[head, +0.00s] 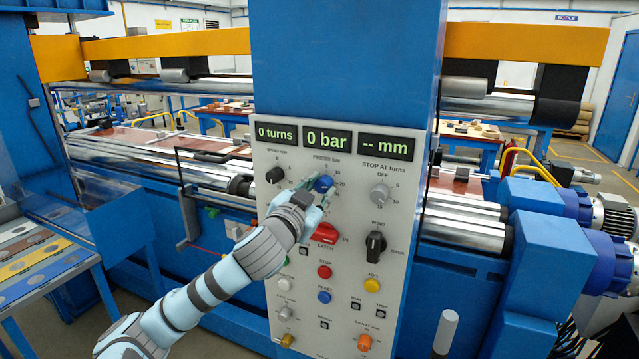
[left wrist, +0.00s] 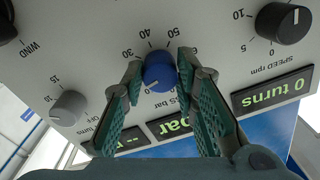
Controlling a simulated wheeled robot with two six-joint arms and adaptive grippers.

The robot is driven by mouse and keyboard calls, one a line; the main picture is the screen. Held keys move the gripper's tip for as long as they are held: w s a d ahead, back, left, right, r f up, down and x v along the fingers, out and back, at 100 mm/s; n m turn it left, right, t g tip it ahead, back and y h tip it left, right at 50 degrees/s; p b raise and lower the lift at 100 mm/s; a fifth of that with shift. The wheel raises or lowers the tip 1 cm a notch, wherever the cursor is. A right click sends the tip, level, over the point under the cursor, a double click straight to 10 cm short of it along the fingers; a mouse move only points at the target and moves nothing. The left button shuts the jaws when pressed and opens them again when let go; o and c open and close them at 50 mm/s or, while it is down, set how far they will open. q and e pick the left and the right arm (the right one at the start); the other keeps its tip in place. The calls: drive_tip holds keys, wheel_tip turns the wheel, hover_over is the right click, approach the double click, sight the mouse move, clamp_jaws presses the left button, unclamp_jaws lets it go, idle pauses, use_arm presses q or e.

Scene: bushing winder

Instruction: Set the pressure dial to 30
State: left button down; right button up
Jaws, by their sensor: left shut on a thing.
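The pressure dial (head: 323,184) is a blue round knob on the grey control panel (head: 285,215), below the display (head: 327,139) that reads "0 bar". In the left wrist view the dial (left wrist: 158,70) appears upside down, with the scale figures 30, 40 and 50 around it. Its pale pointer mark is on the side facing the display. My left gripper (head: 317,192) is shut on the dial, with one green-padded finger on each side; its fingers also show in the left wrist view (left wrist: 160,76). My right gripper is in neither view.
A black speed knob (head: 275,175) and a grey stop-at-turns knob (head: 380,194) flank the dial. Below are a red latch handle (head: 322,233), a black wind switch (head: 375,245) and several coloured buttons. Steel rollers (head: 465,215) run behind the panel.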

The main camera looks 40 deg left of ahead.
use_arm(q)
drive_tip(key=m+p, duration=0.2)
drive_tip(key=m, duration=0.1)
drive_tip(key=shift+r+m, duration=0.2)
drive_tip(key=shift+m, duration=0.1)
drive_tip(key=m+p, duration=0.2)
drive_tip(key=m, duration=0.1)
drive_tip(key=shift+m+p, duration=0.7)
drive_tip(key=shift+m, duration=0.4)
drive_tip(key=shift+a+f+m, duration=0.1)
drive_tip(key=shift+m, duration=0.9)
